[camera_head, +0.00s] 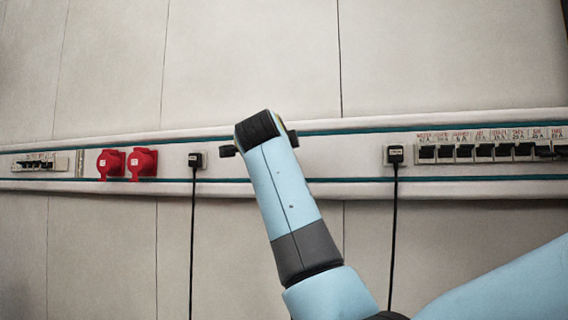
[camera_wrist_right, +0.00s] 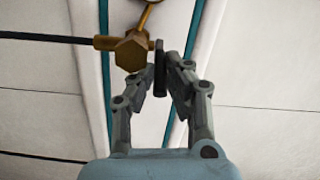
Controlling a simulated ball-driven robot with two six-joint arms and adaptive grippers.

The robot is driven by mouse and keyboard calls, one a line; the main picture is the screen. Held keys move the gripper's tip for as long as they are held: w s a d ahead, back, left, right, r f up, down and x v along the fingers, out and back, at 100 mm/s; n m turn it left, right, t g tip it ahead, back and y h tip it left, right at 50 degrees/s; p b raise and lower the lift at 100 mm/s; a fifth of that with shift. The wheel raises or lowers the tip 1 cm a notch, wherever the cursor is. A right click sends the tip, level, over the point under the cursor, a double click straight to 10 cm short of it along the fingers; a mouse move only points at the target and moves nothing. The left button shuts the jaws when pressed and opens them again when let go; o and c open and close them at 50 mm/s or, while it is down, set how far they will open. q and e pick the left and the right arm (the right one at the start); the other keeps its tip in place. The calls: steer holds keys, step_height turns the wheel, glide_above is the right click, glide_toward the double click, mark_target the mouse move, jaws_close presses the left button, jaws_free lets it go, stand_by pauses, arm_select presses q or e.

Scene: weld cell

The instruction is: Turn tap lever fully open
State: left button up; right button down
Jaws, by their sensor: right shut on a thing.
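In the right wrist view a brass tap (camera_wrist_right: 131,50) sits on the wall rail, with a hexagonal body and a thin brass stem rising from it. Its dark, flat lever (camera_wrist_right: 160,66) stands at the right side of the body. My right gripper (camera_wrist_right: 163,70) is shut on the lever, with one finger on each side of it. In the head view my own right arm covers the tap and the gripper; only a small yellowish bit shows at the wrist's edge. My left gripper is in neither view.
A wall rail (camera_head: 350,160) runs across the head view. Two red sockets (camera_head: 128,163) are on its left. Plugs with hanging black cables (camera_head: 396,155) are on both sides of my arm. A row of breakers (camera_head: 485,151) is at the right. A dark line (camera_wrist_right: 45,37) meets the tap from the left.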

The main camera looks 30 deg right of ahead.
steer(key=shift+w+a+f+g, duration=0.1)
steer(key=shift+f+g, duration=0.05)
steer(key=shift+g, duration=0.15)
steer(key=c, duration=1.4)
jaws_free()
steer(key=shift+o, duration=0.2)
steer(key=v, duration=0.7)
steer(key=shift+a, duration=0.25)
steer(key=shift+f, duration=0.1)
